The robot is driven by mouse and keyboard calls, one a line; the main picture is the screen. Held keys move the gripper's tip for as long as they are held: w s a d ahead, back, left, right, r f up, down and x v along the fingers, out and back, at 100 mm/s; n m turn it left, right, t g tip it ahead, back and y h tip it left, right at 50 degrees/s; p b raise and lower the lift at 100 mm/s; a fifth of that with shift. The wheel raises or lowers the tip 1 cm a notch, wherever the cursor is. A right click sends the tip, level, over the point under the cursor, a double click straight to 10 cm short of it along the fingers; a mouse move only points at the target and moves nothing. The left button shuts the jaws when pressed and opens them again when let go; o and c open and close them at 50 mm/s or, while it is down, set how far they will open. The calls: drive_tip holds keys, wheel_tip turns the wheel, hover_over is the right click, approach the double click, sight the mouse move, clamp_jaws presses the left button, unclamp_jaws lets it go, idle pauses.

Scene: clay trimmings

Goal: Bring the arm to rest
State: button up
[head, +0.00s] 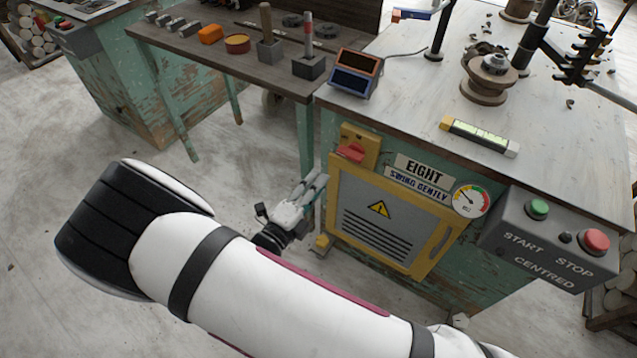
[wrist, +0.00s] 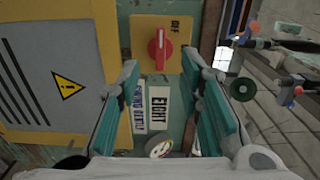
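My gripper (head: 318,179) hangs low in front of the green cabinet, to the left of its yellow-framed door (head: 333,215). In the wrist view my gripper (wrist: 161,62) is open, its two teal-lined fingers wide apart with nothing between them held. Beyond the fingers is a red rotary switch (wrist: 157,50) on a yellow plate marked OFF. The switch also shows in the head view (head: 351,152), above and right of the gripper. The fingers appear apart from the switch. My white arm crosses the lower part of the head view, bent at the elbow.
A control box (head: 545,240) with START and STOP buttons is at the right front. The grey worktop (head: 420,110) holds a potter's wheel-like stand (head: 488,80) and a spirit level (head: 478,137). A dark side bench (head: 200,55) carries blocks and tools. The floor (head: 235,170) left of the gripper is clear.

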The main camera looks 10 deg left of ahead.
idle(0.3)
drive_tip(key=s+d+r+m+g+h, duration=0.3)
drive_tip(key=d+r+m+g+h, duration=0.2)
drive_tip(key=d+r+m+g, duration=1.4)
drive_tip(key=s+d+r+m+t+y, duration=0.1)
drive_tip(key=s+d+r+m+y, duration=0.3)
drive_tip(key=s+m, duration=0.5)
drive_tip(key=s+d+r+m+t+y, duration=0.1)
drive_tip(key=s+d+r+m+y, duration=0.25)
drive_tip(key=s+m, duration=0.6)
drive_tip(key=s+d+r+m+t+y, duration=0.1)
drive_tip(key=s+d+r+m+y, duration=0.4)
drive_tip(key=m, duration=0.8)
wheel_tip(320, 180, up, 15)
drive_tip(key=t+h+p, duration=0.1)
drive_tip(key=t+p, duration=0.2)
drive_tip(key=p, duration=1.1)
drive_tip(key=shift+s+a+f, duration=0.15)
drive_tip(key=shift+s+a, duration=0.05)
drive_tip(key=shift+s, duration=0.05)
